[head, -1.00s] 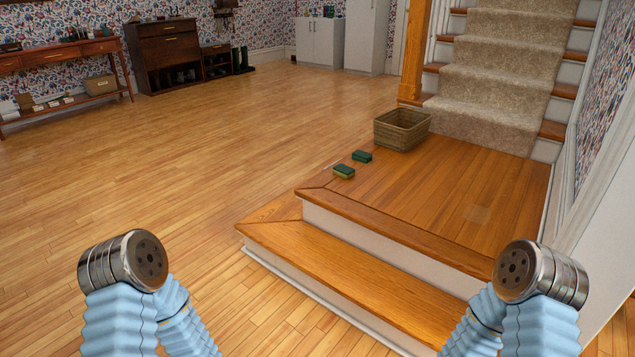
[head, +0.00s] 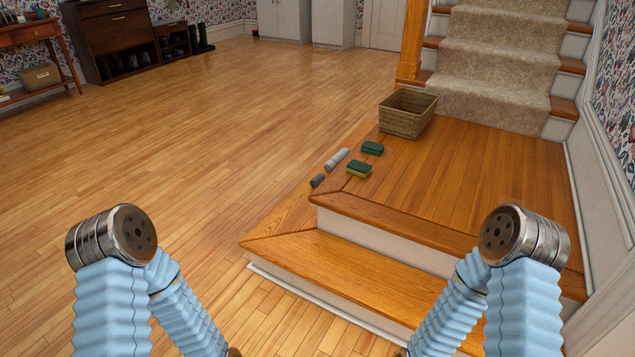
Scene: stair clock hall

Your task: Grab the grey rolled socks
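Two small grey rolled shapes lie on the left edge of the wooden landing. The longer one is a light grey roll (head: 336,159). The shorter one is a dark grey roll (head: 317,181), nearer to me. Either could be the grey rolled socks; they are too small to tell for sure. Both my arms show at the lower left and lower right with bent elbows, well short of the landing's rolls. My grippers are below the picture and out of view.
A lower wooden step (head: 340,268) lies in front of the landing. Carpeted stairs (head: 500,60) rise behind. The wooden floor (head: 190,130) at left is clear.

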